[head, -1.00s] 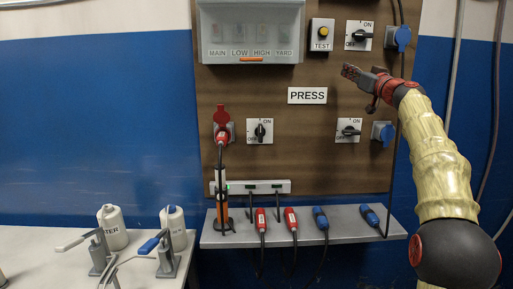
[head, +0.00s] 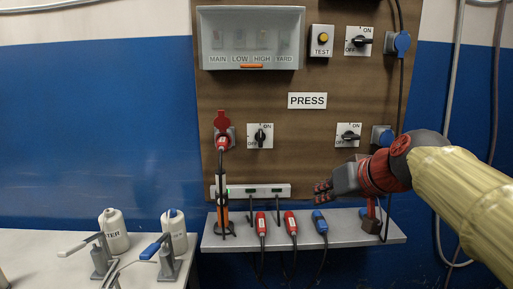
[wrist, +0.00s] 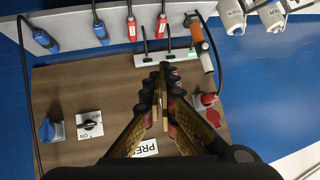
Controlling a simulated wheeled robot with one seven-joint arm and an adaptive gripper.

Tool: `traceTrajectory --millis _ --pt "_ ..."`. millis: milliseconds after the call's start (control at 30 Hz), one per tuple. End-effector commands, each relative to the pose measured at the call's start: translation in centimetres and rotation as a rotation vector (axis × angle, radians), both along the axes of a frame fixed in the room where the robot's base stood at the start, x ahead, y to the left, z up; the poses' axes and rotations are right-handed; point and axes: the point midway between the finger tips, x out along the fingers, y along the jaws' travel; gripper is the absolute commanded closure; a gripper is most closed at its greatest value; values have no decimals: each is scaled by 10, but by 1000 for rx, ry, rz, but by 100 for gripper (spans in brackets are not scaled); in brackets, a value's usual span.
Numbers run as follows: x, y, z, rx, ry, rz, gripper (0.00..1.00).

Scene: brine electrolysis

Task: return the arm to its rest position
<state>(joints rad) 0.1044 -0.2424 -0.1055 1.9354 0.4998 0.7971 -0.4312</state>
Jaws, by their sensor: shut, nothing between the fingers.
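My gripper (head: 323,190) is in front of the lower right of the brown panel, above the grey shelf, in the head view. Its fingers point left. My arm, in a yellowish sleeve, reaches in from the right edge. In the wrist view my gripper (wrist: 162,80) is in the middle, its fingertips together with nothing between them. It stands clear of the panel as far as I can tell. My wrist and forearm hide part of the shelf's right end and the blue plug there.
The brown panel (head: 300,130) carries switches, sockets and a PRESS label (head: 307,101). A red plug (head: 223,143) sits in the red socket. The grey shelf (head: 270,237) holds red plugs and a blue plug (head: 320,222). Bottles and lever clamps stand on the left table (head: 40,268).

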Motion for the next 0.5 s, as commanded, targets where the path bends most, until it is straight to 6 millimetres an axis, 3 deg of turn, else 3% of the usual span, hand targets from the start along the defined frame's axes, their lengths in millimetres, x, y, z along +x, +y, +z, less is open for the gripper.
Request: traceTrajectory --millis 33,300,500 --pt "-28 1 -18 -16 37 -8 100" --pt "-159 -13 -125 -121 233 -87 100" --pt "-226 -31 -186 -193 321 -141 100"
